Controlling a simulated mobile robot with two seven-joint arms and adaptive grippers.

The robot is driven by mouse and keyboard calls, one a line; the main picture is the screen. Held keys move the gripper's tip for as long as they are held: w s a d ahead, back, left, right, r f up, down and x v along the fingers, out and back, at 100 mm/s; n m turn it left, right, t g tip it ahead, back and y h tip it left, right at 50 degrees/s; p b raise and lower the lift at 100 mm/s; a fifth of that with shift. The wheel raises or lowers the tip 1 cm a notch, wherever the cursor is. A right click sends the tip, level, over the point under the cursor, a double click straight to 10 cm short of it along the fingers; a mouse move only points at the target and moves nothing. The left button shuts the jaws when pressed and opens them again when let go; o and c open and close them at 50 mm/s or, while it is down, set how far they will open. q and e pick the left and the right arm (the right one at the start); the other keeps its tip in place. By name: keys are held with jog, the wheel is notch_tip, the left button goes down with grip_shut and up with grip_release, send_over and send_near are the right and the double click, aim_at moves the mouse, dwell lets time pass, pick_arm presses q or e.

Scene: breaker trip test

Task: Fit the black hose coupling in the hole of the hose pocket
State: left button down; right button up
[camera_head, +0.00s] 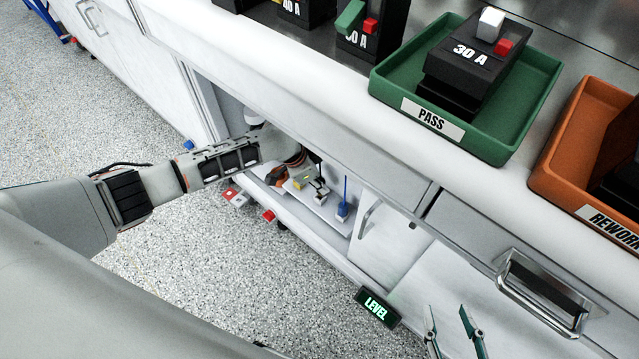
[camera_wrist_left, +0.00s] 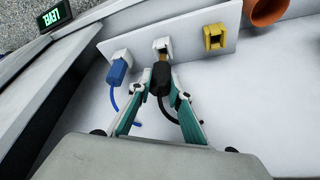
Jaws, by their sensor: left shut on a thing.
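In the left wrist view, my left gripper (camera_wrist_left: 160,82) is shut on the black hose coupling (camera_wrist_left: 161,76), and a black hose curves down from it between the fingers. The coupling's light tip points at the middle white pocket (camera_wrist_left: 162,45) on a white panel. The tip is right at the pocket's dark opening; I cannot tell whether it has entered. A blue coupling (camera_wrist_left: 117,72) sits in another white pocket to the left, and a yellow pocket (camera_wrist_left: 214,37) is to the right. In the head view, my right gripper (camera_head: 450,315) is open and empty near the drawer fronts.
My left arm reaches into an open cabinet below the counter; its frame and shelf (camera_head: 333,220) are close around. Above are a green PASS tray (camera_head: 520,110) and an orange REWORK tray (camera_head: 560,150). A LEVEL display (camera_head: 376,307) is below.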

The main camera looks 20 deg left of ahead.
dwell(0.5)
pick_arm(q)
jog(key=shift+p, duration=0.4)
pick_arm(e)
jog(key=shift+w+r, duration=0.35)
jog(key=shift+r, duration=0.5)
dwell(0.8)
pick_arm(q)
jog(key=shift+f+b, duration=0.3)
jog(key=shift+f, duration=0.5)
pick_arm(e)
jog(key=shift+s+f, duration=0.25)
jog(key=shift+f, duration=0.4)
pick_arm(q)
jog(key=c, duration=1.8)
grip_release()
jog(key=shift+r, duration=0.1)
pick_arm(e)
jog(key=shift+r, duration=0.1)
pick_arm(q)
jog(key=v, duration=0.7)
jog(key=shift+a+r, duration=0.1)
jog(key=shift+r, duration=0.1)
jog(key=shift+s, duration=0.1)
